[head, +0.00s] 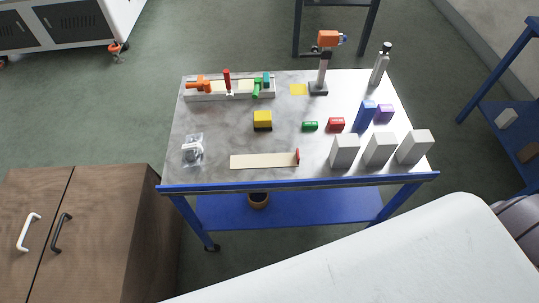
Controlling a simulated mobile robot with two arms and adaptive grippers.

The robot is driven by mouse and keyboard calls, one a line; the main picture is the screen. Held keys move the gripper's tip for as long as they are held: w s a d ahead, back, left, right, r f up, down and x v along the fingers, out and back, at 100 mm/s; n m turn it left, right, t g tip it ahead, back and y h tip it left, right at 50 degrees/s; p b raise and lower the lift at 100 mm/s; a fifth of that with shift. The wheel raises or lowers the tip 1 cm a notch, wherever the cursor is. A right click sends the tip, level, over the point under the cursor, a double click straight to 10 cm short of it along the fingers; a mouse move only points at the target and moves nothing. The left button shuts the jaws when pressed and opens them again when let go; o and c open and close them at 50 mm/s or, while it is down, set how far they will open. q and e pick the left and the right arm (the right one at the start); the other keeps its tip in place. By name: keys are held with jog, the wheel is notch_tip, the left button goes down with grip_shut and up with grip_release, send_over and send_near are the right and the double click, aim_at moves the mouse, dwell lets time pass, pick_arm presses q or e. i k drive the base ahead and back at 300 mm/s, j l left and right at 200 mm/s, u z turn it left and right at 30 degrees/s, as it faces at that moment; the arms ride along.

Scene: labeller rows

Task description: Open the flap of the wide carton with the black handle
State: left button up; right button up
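A brown wood-grain cabinet (98,200) stands at the lower left, cut off by the picture's edges. A dark seam runs down its face between two panels, which look shut. The left panel carries a white handle (28,232). The right panel carries a black handle (60,232), close to the seam. I see no carton with a black handle; this cabinet panel is the only thing with one. Neither of my grippers is in view.
A blue-edged workbench (215,134) stands right of the cabinet, holding several grey-white boxes (380,150), small blocks and a drill-like tool (328,39). Its blue lower shelf (320,207) holds a round pot (258,200). Green floor (90,110) is clear behind the cabinet.

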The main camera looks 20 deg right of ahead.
aim_at(85, 258)
jog(key=u, duration=1.35)
jog(key=i+j, duration=0.1)
jog(key=j, duration=0.25)
jog(key=i+j, duration=0.1)
jog(key=j, duration=0.25)
